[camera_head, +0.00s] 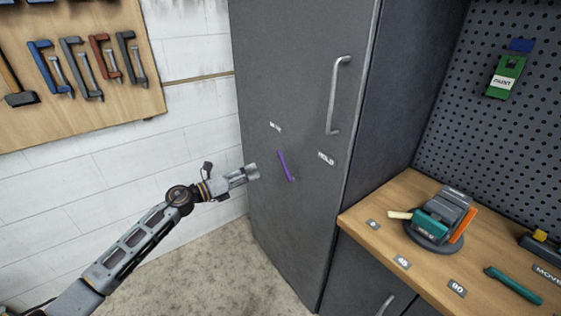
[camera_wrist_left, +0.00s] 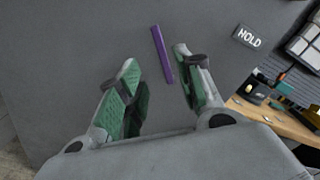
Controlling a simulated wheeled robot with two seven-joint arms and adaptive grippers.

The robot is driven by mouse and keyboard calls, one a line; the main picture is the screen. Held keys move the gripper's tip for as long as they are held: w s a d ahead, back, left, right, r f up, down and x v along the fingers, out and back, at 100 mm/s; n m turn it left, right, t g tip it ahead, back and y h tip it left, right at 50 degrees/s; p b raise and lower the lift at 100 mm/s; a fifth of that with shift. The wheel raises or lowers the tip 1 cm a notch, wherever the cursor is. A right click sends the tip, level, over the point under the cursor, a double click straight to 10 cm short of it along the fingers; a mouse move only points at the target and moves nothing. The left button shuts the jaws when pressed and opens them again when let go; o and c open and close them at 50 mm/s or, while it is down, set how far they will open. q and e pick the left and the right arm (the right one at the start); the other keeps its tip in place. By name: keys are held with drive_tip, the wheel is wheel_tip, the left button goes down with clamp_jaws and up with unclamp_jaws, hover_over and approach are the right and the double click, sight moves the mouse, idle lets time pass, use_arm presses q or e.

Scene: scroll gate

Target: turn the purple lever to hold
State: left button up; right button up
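The purple lever (camera_head: 286,166) is on the front of a tall dark grey cabinet (camera_head: 290,70), slanting from upper left to lower right. A HOLD label (camera_head: 326,158) is to its right and a second, hard-to-read label (camera_head: 275,126) is above it. My left gripper (camera_head: 254,173) is just left of the lever in the head view. In the left wrist view the lever (camera_wrist_left: 163,54) shows ahead of and between the spread fingers of my left gripper (camera_wrist_left: 158,85), with the HOLD label (camera_wrist_left: 247,37) to the right. The fingers look apart from the lever. My right gripper is not in view.
A vertical cabinet handle (camera_head: 338,95) is above the HOLD label. A wooden workbench (camera_head: 385,205) with a rotary device (camera_head: 440,218) and a teal tool (camera_head: 513,286) stands at the right. A wooden tool board (camera_head: 75,125) hangs on the left wall.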

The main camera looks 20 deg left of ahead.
sight(280, 160)
use_arm(q)
drive_tip(key=shift+p+x, duration=0.65)
drive_tip(key=shift+x, duration=6.1)
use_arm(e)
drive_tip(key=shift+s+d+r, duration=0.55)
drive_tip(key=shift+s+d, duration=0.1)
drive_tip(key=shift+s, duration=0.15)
use_arm(q)
drive_tip(key=shift+c, duration=0.3)
drive_tip(key=c, duration=0.7)
clamp_jaws()
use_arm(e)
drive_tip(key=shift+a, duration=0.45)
